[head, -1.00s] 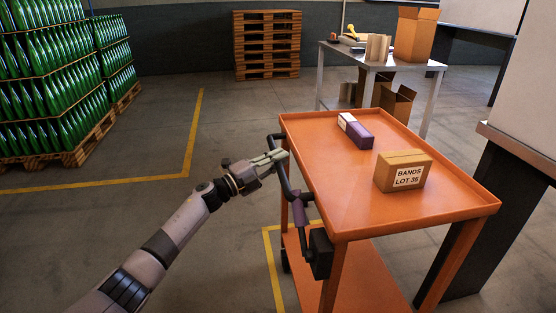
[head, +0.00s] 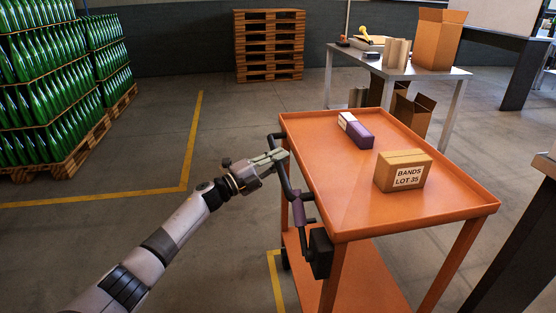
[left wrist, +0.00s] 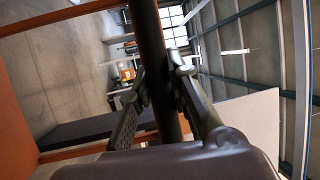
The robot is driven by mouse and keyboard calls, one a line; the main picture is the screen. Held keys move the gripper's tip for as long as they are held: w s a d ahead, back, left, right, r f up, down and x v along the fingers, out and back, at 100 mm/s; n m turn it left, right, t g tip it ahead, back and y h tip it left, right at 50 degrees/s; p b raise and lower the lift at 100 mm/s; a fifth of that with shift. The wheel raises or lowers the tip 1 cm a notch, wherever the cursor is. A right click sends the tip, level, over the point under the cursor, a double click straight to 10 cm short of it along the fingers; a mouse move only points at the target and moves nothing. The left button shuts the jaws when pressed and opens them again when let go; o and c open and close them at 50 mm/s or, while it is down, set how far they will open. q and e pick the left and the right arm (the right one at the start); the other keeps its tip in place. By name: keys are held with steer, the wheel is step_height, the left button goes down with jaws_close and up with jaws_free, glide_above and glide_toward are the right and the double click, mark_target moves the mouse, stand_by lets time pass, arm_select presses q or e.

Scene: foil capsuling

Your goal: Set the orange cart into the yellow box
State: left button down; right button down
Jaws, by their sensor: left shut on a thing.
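The orange cart (head: 350,205) stands at the right of the head view, with a raised-rim top tray, a lower shelf and a black push handle (head: 284,180) on its left side. Yellow floor lines show at the left (head: 187,160) and, as a short corner, beside the cart's lower left (head: 274,272). The cart hides part of this corner's marking. My right gripper is out of view.
On the cart lie a "BANDS LOT 35" carton (head: 402,171) and a purple-white box (head: 356,131). A metal table (head: 455,75) with cartons stands beyond, and a dark-legged bench (head: 520,230) at right. Bottle pallets (head: 55,100) stand left. Floor left of the cart is clear.

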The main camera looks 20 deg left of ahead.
arm_select(q)
steer(key=shift+f, duration=0.1)
steer(key=c, duration=1.5)
jaws_free()
steer(key=v, duration=1.2)
